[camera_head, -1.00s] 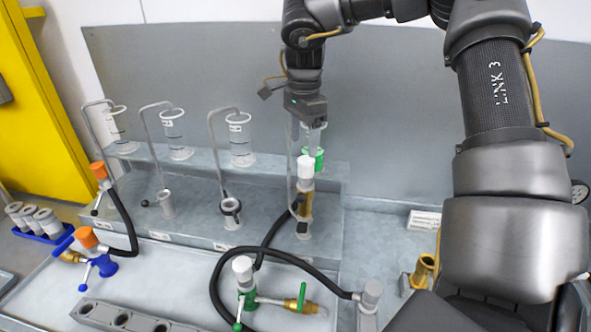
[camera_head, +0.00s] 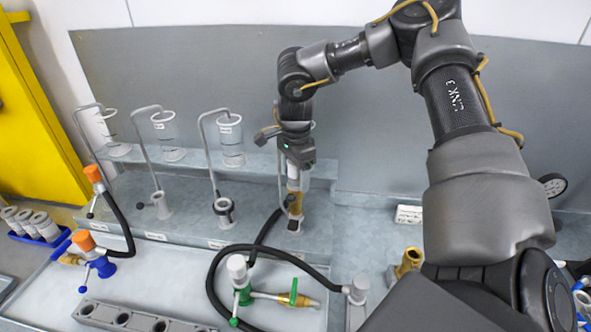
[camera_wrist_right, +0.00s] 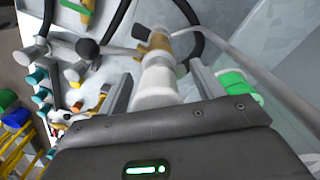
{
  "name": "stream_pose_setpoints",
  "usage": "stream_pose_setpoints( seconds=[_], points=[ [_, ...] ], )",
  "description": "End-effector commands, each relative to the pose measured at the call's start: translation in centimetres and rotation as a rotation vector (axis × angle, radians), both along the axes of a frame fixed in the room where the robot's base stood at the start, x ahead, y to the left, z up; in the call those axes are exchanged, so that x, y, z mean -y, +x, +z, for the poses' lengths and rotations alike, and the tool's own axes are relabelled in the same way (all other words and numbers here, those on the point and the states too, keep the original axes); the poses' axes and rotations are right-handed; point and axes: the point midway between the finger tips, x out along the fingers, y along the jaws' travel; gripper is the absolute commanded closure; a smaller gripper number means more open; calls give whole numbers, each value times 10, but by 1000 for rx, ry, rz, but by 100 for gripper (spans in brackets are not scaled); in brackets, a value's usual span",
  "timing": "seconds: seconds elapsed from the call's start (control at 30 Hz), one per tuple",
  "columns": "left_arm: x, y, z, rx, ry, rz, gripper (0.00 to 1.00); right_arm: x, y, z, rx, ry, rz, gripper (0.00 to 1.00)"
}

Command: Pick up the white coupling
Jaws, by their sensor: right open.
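A white coupling (camera_wrist_right: 158,88) sits on top of an upright brass fitting (camera_wrist_right: 157,45) in the right wrist view, between the two fingers of my right gripper (camera_wrist_right: 162,84). The fingers stand apart on either side of it, with a gap visible. In the head view my right gripper (camera_head: 295,168) points down over the brass fitting (camera_head: 295,203) at the bench's raised step and hides most of the coupling. Another white cap (camera_head: 236,264) tops a green-handled valve nearer the front. My left gripper is not in view.
A black hose (camera_head: 262,236) runs from the brass fitting, and another loops near the front valve. Several clear cylinders (camera_head: 231,140) on bent rods stand to the left. A green-collared part (camera_wrist_right: 238,84) is close beside one finger.

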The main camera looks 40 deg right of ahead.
Motion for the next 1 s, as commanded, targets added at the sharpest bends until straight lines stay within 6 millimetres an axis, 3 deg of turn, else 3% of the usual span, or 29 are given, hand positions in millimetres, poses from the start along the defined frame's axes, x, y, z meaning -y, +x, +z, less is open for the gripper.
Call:
stream_pose_setpoints(
  seconds=[0.33, 0.77, 1.0],
  points=[
    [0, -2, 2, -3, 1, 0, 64, 0, 0, -7, 1, 0, 0, 35],
    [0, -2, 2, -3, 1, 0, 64, 0, 0, -7, 1, 0, 0, 91],
    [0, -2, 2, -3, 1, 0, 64, 0, 0, -6, 3, -1, 1, 92]
  ],
)
